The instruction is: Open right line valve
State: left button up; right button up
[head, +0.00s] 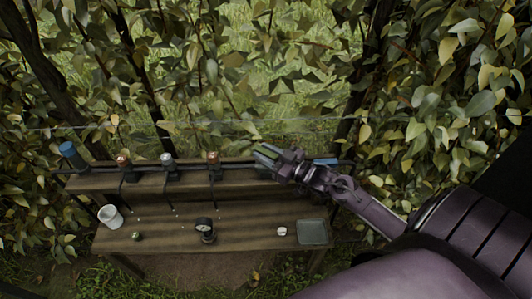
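A dark pipe line runs along the raised back shelf of a wooden bench, with several small fittings on it. Two have copper-coloured tops, one at the left (124,163) and one at the right (214,160), and a pale-topped one (168,162) stands between them. I cannot tell for sure which is the right line valve. My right gripper (266,154) reaches in from the right, over the line just right of the right copper-topped fitting. It hides part of the line behind it. Its fingers are too small to judge their gap. My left gripper is not in view.
A blue cylinder (72,155) stands at the line's left end, and a flat blue piece (325,161) lies at its right. On the bench (165,238) are a white cup (110,217), a round gauge (205,226), a small white pot (282,231) and a grey-green tray (313,232). Leafy branches surround it.

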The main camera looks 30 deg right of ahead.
aim_at(266, 152)
jog(key=shift+o, duration=0.9)
jog(key=shift+r, duration=0.1)
notch_tip(266, 152, up, 20)
jog(key=p, duration=1.9)
